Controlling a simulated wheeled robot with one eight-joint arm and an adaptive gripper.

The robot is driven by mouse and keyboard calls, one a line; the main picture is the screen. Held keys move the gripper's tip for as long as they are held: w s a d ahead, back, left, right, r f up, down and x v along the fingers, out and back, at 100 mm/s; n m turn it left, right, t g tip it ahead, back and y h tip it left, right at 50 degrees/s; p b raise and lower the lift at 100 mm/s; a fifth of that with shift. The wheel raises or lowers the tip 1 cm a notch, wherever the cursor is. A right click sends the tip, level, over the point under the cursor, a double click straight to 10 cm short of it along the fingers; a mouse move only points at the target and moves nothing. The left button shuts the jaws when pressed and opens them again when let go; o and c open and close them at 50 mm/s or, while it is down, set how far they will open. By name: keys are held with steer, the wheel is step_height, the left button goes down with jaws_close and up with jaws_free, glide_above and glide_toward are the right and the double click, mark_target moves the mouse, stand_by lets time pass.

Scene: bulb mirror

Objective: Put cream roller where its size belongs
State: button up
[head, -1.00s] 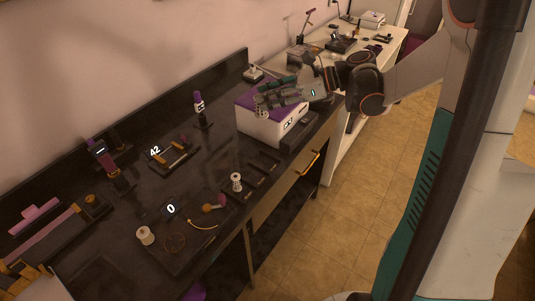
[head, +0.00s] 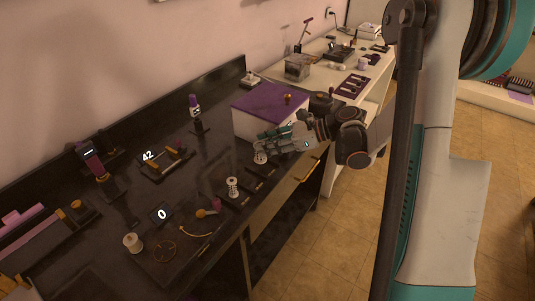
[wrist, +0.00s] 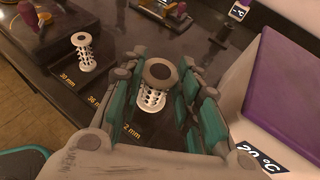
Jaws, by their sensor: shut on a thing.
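A cream-white roller (wrist: 153,90) with a lattice body and dark top opening stands upright between my gripper's fingers. My gripper (wrist: 155,72) is shut on it. In the head view, my gripper (head: 264,144) and this roller (head: 260,157) are at the front left of the white box, low over the dark slotted rack (head: 262,171). In the wrist view, the roller is beside a label (wrist: 132,130) whose visible part reads "2 mm". Whether its base touches the rack is unclear. Another white roller (wrist: 83,52) stands by the "30 mm" label and shows in the head view (head: 233,187).
The white box (head: 255,124) with a purple lid (head: 268,100) stands close behind my gripper. A tray (head: 160,262) with a spool (head: 133,243) lies front left. A purple-topped stand (head: 196,110) is further back. Black counter between them is partly clear.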

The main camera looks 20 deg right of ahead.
steer(key=shift+f+b, duration=0.5)
steer(key=shift+f, duration=1.15)
steer(key=shift+f, duration=0.15)
steer(key=o, duration=0.9)
steer(key=shift+o, duration=0.2)
steer(key=shift+d+r, duration=0.15)
steer(key=shift+r, duration=0.15)
steer(key=p+v, duration=0.4)
steer(key=v, duration=0.7)
steer(key=shift+d, duration=0.25)
